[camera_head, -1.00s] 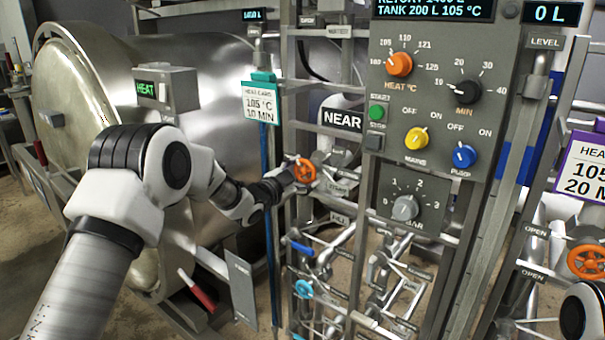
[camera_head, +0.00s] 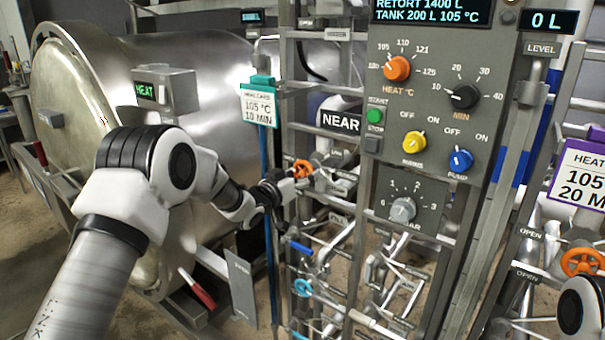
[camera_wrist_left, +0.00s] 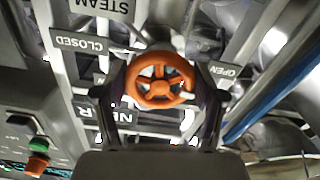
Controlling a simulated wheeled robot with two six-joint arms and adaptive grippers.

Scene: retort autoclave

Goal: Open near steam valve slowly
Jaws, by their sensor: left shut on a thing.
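The near steam valve is an orange spoked handwheel (camera_head: 301,169) on the pipe rack, just left of the NEAR sign (camera_head: 340,121). In the left wrist view the orange handwheel (camera_wrist_left: 160,81) sits between the two dark fingers of my left gripper (camera_wrist_left: 158,100), which are closed on its rim. A CLOSED label (camera_wrist_left: 79,42) is on the left of the wheel and an OPEN label (camera_wrist_left: 223,70) on the right. In the head view my left gripper (camera_head: 285,190) reaches the wheel from the left. My right gripper is out of view; only part of my right arm shows at the lower right.
The control panel (camera_head: 440,100) with knobs stands right of the valve. A large steel retort (camera_head: 215,75) fills the left. Another orange handwheel (camera_head: 582,262) is at the far right.

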